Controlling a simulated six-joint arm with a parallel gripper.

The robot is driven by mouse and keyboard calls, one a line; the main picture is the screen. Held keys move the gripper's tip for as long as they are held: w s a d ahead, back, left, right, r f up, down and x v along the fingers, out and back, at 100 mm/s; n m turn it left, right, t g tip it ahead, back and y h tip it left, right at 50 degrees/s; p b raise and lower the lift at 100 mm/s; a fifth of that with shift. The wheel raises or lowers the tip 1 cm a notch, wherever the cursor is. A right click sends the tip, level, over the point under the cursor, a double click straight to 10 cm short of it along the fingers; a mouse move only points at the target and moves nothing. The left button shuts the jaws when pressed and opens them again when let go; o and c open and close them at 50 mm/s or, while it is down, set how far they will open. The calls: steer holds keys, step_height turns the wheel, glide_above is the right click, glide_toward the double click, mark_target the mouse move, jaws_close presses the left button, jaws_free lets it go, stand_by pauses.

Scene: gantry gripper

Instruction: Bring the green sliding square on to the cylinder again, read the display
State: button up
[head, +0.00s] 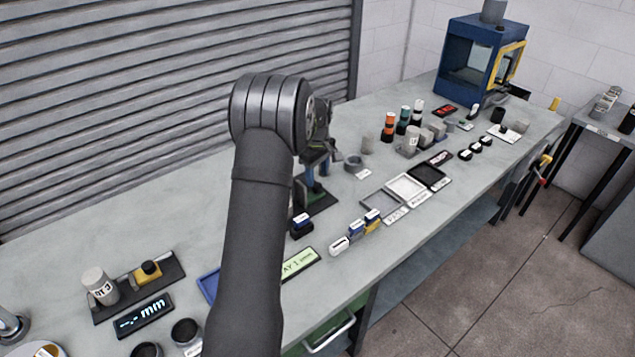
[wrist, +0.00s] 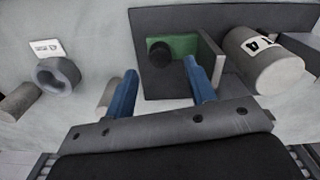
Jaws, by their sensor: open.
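In the wrist view, the green sliding square (wrist: 183,44) lies on a dark base plate (wrist: 215,17), with a round black knob (wrist: 158,54) and an upright plate at its right. The grey cylinder (wrist: 262,66), with a black-and-white label, lies just right of that plate; I cannot tell whether they touch. My gripper (wrist: 160,66) is open, its two blue fingers either side of the knob in the picture, with nothing visibly held. In the head view, my gripper (head: 316,168) is over the dark base (head: 318,203); the square is hidden there. A green-lit display (head: 299,264) is partly covered by my arm.
A grey ring (wrist: 56,75) and grey cylinders lie left of the gripper in the wrist view. In the head view, another fixture with a yellow block (head: 148,272) and a dark display (head: 145,315) reading dashes and "mm" stands front left. Trays (head: 381,203) lie to the right.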

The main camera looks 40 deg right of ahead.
mark_target(317, 185)
steer(key=shift+f, duration=1.85)
